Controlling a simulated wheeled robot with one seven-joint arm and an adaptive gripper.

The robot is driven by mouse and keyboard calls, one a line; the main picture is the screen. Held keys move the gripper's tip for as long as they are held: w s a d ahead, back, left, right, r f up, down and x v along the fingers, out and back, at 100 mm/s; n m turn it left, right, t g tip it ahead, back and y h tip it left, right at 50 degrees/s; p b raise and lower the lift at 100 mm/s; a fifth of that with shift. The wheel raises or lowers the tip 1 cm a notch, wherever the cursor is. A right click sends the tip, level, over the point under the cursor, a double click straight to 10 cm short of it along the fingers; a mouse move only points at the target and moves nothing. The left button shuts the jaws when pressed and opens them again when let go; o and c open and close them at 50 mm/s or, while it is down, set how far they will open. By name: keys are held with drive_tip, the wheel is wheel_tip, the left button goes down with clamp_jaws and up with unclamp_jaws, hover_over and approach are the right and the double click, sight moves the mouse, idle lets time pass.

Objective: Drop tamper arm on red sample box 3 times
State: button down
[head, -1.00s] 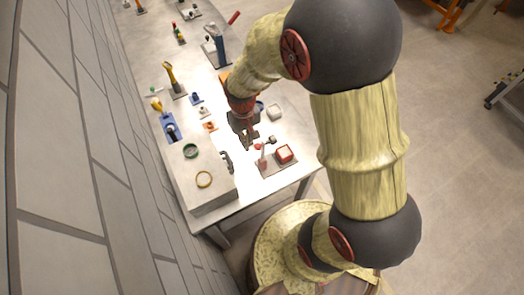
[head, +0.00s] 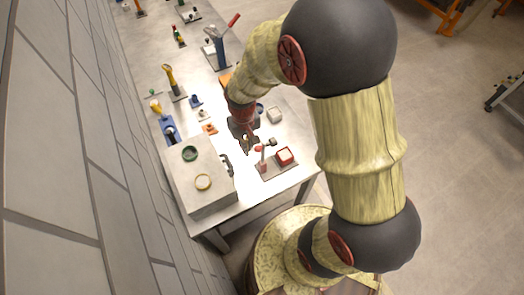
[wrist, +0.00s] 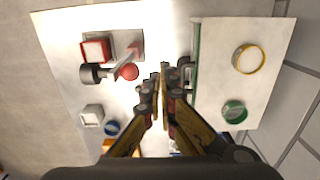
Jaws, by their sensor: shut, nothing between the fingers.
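The red sample box (head: 285,156), with a pale top, sits on a grey plate (head: 276,170). It also shows in the wrist view (wrist: 95,50). The tamper arm (wrist: 119,61) is joined to a red post (wrist: 136,50) on the same plate. It has a dark cylindrical head (wrist: 92,73) and a red ball knob (wrist: 129,71). The arm looks raised, with its head apart from the box. My gripper (wrist: 163,72) is shut and empty, beside the red knob and apart from it. In the head view my gripper (head: 247,146) hangs left of the tamper head.
A raised grey block (head: 206,187) with a green ring (head: 190,153) and a yellow ring (head: 203,182) stands left, a dark handle (head: 227,165) on its side. A white block (head: 275,115) and small coloured parts lie behind. The table's front edge is near the plate.

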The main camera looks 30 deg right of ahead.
sight(262, 146)
drive_tip(key=shift+f, duration=0.15)
idle(0.5)
drive_tip(key=shift+f+b, duration=1.25)
drive_tip(key=shift+f, duration=0.35)
drive_tip(key=shift+d, duration=0.15)
drive_tip(key=shift+d, duration=3)
drive_tip(key=shift+r, duration=0.1)
drive_tip(key=shift+r+p, duration=2.7)
drive_tip(key=shift+r, duration=1.3)
